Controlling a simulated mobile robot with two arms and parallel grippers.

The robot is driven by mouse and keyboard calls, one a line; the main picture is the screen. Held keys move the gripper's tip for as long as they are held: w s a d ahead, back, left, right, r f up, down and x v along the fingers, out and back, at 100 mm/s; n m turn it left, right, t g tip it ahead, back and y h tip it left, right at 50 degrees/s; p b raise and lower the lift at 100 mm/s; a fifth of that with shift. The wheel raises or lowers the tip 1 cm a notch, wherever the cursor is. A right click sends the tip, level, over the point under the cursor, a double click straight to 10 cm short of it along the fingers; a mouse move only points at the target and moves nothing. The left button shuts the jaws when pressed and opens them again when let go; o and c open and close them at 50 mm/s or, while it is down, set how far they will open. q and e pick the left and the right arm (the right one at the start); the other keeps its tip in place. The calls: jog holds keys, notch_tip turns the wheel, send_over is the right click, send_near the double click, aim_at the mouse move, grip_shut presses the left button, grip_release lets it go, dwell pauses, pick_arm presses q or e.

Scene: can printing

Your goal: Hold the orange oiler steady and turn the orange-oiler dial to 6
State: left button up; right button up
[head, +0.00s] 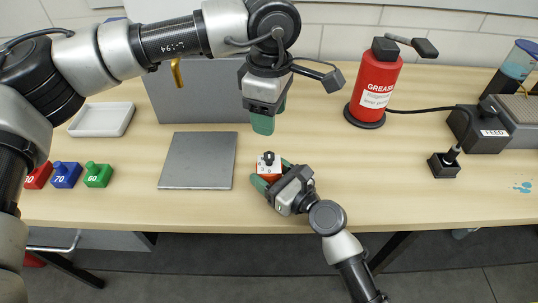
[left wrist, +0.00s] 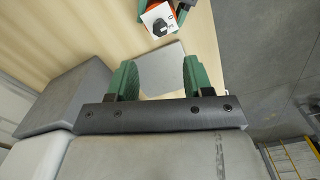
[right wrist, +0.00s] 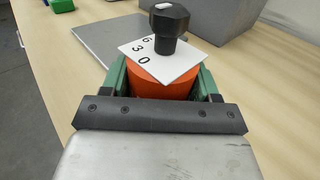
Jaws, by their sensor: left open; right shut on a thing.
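The orange oiler (head: 268,174) stands on the table near its front edge. It has an orange body (right wrist: 160,83), a white top plate with 0, 3 and 6 in view, and a black dial knob (right wrist: 168,22) on top. It also shows at the top of the left wrist view (left wrist: 158,18). My right gripper (head: 272,180) is shut on the oiler's body from the front right, one green finger on each side. My left gripper (head: 264,122) is open and empty above the table behind the oiler, its green fingers apart. The dial's exact setting is hard to tell.
A grey plate (head: 198,160) lies left of the oiler. Red, blue and green (head: 98,175) blocks and a white tray (head: 102,119) are farther left. A grey box (head: 190,95) stands behind. A red grease can (head: 376,85) and a feed box (head: 480,130) are at right.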

aim_at(269, 154)
pick_arm(q)
notch_tip(269, 154, down, 10)
jog(key=n, duration=1.7)
jog(key=shift+f, duration=0.1)
jog(key=c, duration=0.9)
jog(key=shift+c, duration=0.2)
